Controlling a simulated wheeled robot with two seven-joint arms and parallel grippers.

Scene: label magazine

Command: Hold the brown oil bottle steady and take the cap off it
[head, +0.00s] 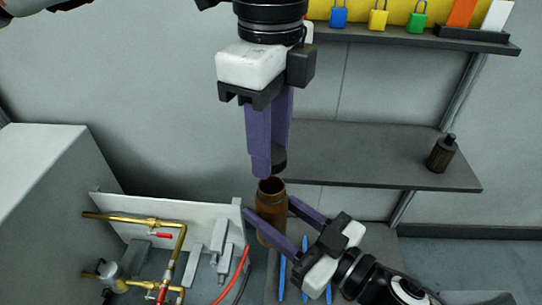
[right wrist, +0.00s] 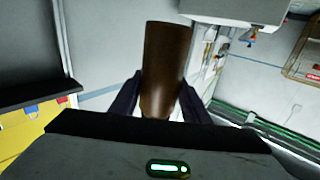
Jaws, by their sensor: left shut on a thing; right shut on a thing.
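The brown oil bottle (head: 271,204) stands upright in the head view, its round mouth open at the top. It also shows in the right wrist view (right wrist: 165,62) between the two dark fingers. My right gripper (head: 269,215) is shut on the bottle's body from the lower right. My left gripper (head: 267,168) points down just above the bottle. It is shut on the black cap (head: 280,162), which is partly hidden behind its purple fingers. The cap is apart from the bottle, a little above its mouth.
A dark shelf (head: 370,160) on the right holds another dark bottle (head: 441,155). A higher shelf holds coloured padlocks (head: 378,20). Brass pipes (head: 180,245) with red-handled valves and a pale panel (head: 160,212) stand at the lower left. Blue strips (head: 305,265) lie below the bottle.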

